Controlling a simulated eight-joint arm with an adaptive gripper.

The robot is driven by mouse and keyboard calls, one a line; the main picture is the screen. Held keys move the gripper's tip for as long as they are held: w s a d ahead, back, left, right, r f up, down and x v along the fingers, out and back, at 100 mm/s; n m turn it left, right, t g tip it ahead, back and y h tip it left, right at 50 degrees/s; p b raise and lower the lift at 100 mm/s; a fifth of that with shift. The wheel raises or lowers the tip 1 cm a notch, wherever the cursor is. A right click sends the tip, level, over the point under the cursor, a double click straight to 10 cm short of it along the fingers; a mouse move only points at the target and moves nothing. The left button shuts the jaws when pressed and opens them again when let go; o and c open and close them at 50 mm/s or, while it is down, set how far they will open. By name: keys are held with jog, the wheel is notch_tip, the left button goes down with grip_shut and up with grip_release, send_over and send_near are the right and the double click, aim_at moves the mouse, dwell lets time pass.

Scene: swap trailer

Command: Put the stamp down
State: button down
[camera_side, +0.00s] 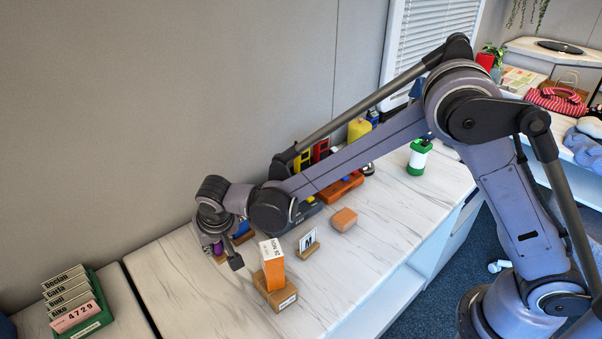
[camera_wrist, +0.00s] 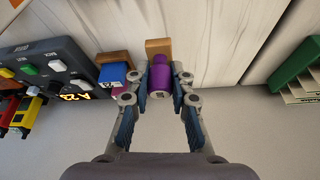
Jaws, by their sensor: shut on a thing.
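The stamp looks like a purple cylinder (camera_wrist: 160,80) and sits between the fingers of my gripper (camera_wrist: 160,70) in the wrist view. My gripper is shut on it. In the side view a little of the purple stamp (camera_side: 217,248) shows below my gripper (camera_side: 224,254), low over the white counter near the wall. A small tan wooden block (camera_wrist: 158,46) lies just past the stamp's end in the wrist view. I cannot tell whether the stamp touches it. The stamp's lower end is mostly hidden.
A blue block on a wooden base (camera_wrist: 113,73) stands close beside my gripper, next to a dark button panel (camera_wrist: 50,70). An orange box (camera_side: 273,267) on a wooden stand, a small card holder (camera_side: 308,244) and a green card rack (camera_side: 98,300) stand on the counter (camera_side: 190,290).

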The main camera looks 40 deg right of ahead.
jog(key=a+f, duration=0.1)
jog(key=a, duration=0.1)
jog(key=a+f, duration=0.1)
jog(key=shift+a+f, duration=0.15)
jog(key=shift+a, duration=0.2)
jog(key=shift+f, duration=2)
jog(key=shift+f, duration=0.15)
jog(key=c, duration=1.2)
grip_release()
